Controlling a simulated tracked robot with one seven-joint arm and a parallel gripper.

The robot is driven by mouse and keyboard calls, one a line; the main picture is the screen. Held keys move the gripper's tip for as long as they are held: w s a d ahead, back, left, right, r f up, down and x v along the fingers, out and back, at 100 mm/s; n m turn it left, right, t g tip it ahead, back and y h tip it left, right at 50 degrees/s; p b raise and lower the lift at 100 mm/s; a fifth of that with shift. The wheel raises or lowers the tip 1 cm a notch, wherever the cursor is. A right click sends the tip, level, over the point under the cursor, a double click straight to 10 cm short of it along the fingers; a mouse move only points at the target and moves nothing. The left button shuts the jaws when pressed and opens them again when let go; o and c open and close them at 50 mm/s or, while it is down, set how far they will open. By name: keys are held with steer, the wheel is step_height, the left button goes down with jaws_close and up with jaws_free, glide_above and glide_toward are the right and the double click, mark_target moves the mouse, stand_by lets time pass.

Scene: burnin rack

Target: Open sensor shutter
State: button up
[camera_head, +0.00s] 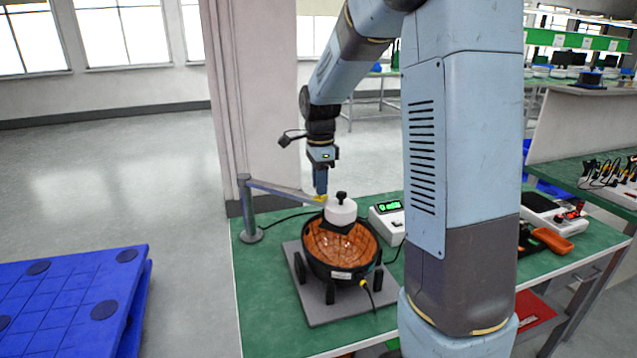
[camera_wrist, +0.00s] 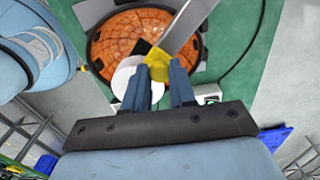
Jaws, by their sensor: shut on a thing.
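The sensor (camera_head: 340,262) is a black round bowl with an orange tiled inside, on a grey plate (camera_head: 318,312). A grey-blue bar (camera_head: 284,191) reaches from a post (camera_head: 247,212) at the left to the sensor's back rim and ends in a yellow tip. A white cylinder with a black knob (camera_head: 341,211) stands at that rim, in front of the tip. My gripper (camera_head: 320,192) points down and is shut on the yellow tip (camera_wrist: 157,66). In the wrist view, the bar (camera_wrist: 190,25) runs from the tip across the orange face.
A white meter (camera_head: 388,219) with a lit green display stands right of the sensor, with black cables around it. An orange tool (camera_head: 552,240) lies at the right on the green bench (camera_head: 272,290). A blue pallet (camera_head: 70,300) stands at the left.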

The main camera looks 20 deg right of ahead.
mark_target(302, 194)
jaws_close()
steer(key=w+a, duration=0.4)
steer(key=shift+w, duration=0.1)
stand_by(0.3)
steer(key=o, duration=0.6)
jaws_free()
